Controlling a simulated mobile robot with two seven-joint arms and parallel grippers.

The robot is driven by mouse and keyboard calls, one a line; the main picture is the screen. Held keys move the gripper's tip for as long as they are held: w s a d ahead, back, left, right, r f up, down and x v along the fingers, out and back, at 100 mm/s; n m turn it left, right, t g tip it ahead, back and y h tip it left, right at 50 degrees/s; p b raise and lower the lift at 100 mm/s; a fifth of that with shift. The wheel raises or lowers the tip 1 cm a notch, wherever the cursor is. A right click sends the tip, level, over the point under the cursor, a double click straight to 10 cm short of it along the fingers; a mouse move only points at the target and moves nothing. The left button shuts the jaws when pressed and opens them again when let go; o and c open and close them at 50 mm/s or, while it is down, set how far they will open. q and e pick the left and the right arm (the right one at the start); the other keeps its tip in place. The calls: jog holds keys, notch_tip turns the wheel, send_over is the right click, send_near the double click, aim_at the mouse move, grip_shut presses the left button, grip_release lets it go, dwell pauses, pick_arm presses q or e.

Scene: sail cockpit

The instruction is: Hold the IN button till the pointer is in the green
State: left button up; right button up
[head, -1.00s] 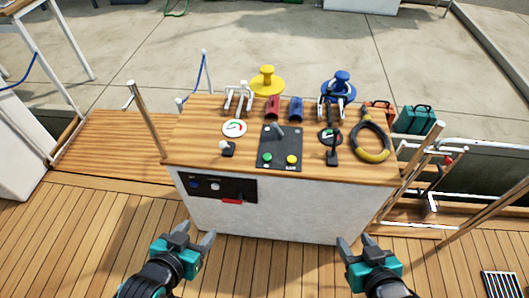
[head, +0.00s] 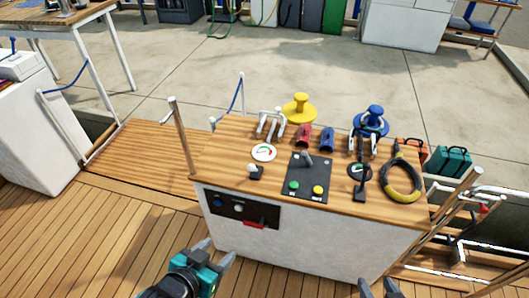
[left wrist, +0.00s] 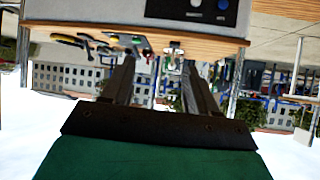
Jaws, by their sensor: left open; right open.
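A black panel (head: 300,176) on the wooden console top carries a green button (head: 294,187), a yellow button (head: 318,190) and a grey lever (head: 307,158). The labels by the buttons are too small to read. A round white gauge (head: 264,152) with a green and red scale lies left of the panel. A darker gauge (head: 360,171) is on the right, partly covered by a black lever. My left gripper (head: 214,254) is open and empty in front of the console, apart from the buttons. My right gripper (head: 377,287) is open at the bottom edge, mostly cut off.
The front has a switch panel with a red handle (head: 255,224). Metal posts (head: 180,135) stand at both sides. Deck space at left is clear.

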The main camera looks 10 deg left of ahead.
dwell(0.3)
pick_arm(q)
jog(key=shift+s, duration=0.1)
jog(key=c, duration=0.5)
grip_shut()
dwell(0.9)
